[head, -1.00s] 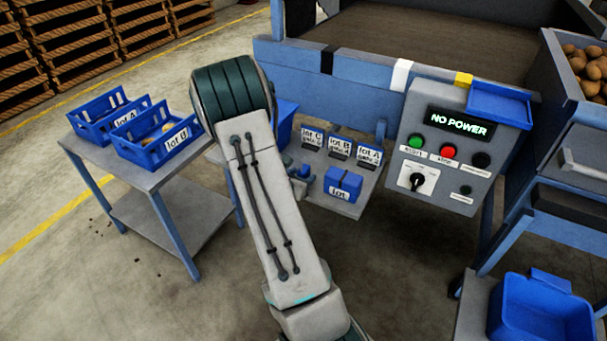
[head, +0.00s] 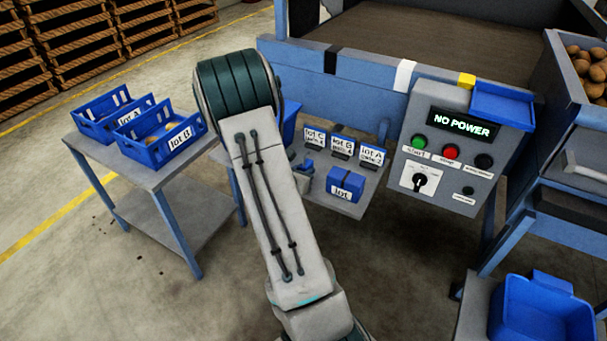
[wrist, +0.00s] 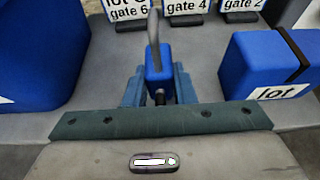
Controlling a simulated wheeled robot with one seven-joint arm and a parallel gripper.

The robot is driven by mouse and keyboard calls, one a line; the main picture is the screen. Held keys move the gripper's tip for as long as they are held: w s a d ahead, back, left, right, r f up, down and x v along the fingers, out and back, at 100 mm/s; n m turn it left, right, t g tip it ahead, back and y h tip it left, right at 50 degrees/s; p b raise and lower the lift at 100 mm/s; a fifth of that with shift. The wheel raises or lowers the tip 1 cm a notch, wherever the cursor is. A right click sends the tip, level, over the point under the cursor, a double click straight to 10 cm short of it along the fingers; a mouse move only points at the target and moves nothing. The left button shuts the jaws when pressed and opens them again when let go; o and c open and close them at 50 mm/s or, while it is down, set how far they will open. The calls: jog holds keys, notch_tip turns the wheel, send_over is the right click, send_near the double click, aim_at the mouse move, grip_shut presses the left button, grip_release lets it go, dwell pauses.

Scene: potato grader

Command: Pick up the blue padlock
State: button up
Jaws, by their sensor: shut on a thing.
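The blue padlock (wrist: 158,66) has a small blue body and a grey shackle that points up. In the wrist view it stands between the two blue-grey fingers of my gripper (wrist: 158,90), which are shut on its body. The fingers hide its lower sides. I cannot tell whether it still touches the grey shelf (wrist: 200,58). In the head view my arm hides most of the gripper, and only a small blue patch shows beside the arm.
A blue box marked "lot" (head: 346,184) stands right of my gripper. Lot cards with gate numbers (head: 342,146) stand behind. A larger blue container (wrist: 38,55) is close on the left. The control panel (head: 445,155) reads "NO POWER".

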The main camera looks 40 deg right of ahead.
notch_tip(320, 180, up, 2)
jog(key=shift+r, duration=0.1)
jog(key=s+d+r, duration=0.6)
jog(key=s+d, duration=0.1)
jog(key=d, duration=0.2)
jog(key=shift+r, duration=0.4)
